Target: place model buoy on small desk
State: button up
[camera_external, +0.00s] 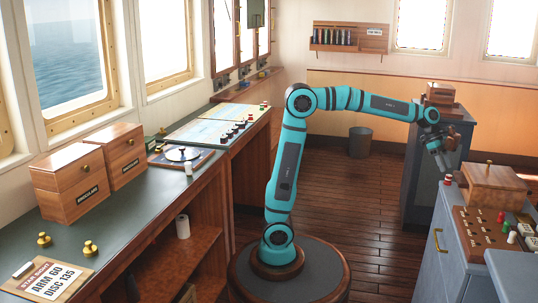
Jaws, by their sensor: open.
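My gripper (446,168) hangs at the end of the teal arm on the right, pointing down above the left edge of a grey cabinet (455,245). It is open. A small red-and-white object (448,180) stands just below the fingertips, by the cabinet's back left corner. It may be the model buoy, but it is too small to be sure. I cannot tell whether the fingers are around it or above it. No piece of furniture can be told for certain as the small desk.
A wooden box (492,186) stands close right of my gripper, with a peg board (487,238) in front. A dark cabinet (425,190) bearing wooden boxes stands behind. A long green-topped counter (125,215) runs along the left, with boxes, brass weights and a sign. A bin (360,142) stands on the floor.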

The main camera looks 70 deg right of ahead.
jog(key=v, duration=0.6)
jog(key=shift+w+d+r, duration=0.1)
jog(key=shift+r, duration=0.05)
